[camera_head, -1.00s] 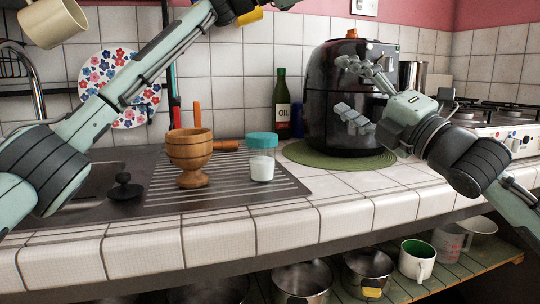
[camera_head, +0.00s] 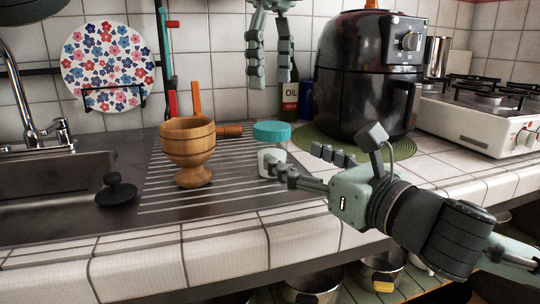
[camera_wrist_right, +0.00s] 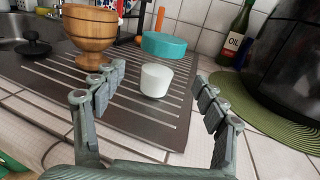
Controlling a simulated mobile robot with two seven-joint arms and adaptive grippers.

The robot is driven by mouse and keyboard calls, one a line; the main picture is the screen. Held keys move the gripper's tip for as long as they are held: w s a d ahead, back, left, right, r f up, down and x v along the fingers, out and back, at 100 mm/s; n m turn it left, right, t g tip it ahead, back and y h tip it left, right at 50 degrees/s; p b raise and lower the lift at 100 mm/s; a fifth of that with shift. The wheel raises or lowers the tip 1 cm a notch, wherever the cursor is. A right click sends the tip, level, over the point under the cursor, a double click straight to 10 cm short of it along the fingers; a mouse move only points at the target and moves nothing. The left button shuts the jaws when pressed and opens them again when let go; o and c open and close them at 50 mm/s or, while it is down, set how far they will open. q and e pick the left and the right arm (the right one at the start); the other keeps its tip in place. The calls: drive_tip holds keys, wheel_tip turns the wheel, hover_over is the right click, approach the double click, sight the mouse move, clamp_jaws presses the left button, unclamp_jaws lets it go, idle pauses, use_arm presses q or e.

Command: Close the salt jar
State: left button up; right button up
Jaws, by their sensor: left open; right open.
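The salt jar (camera_head: 267,153) stands on the ribbed drainboard, with white salt in its clear lower part. Its teal lid (camera_head: 271,132) sits level above the salt; I cannot tell whether it is fully seated. In the right wrist view the lid (camera_wrist_right: 164,45) and salt jar (camera_wrist_right: 156,80) show between and beyond my open fingers. My right gripper (camera_head: 291,159) is open at the jar's right side, one finger in front of the jar's lower part. My left gripper (camera_head: 271,80) is open and empty, pointing down above the lid.
An oil bottle (camera_head: 289,98) and a black air fryer (camera_head: 366,75) on a green mat (camera_head: 313,143) stand behind right. The counter front edge is clear.

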sight(281, 148)
drive_tip(key=shift+x, duration=3.9)
clamp_jaws()
use_arm(q)
drive_tip(key=shift+m, duration=2.3)
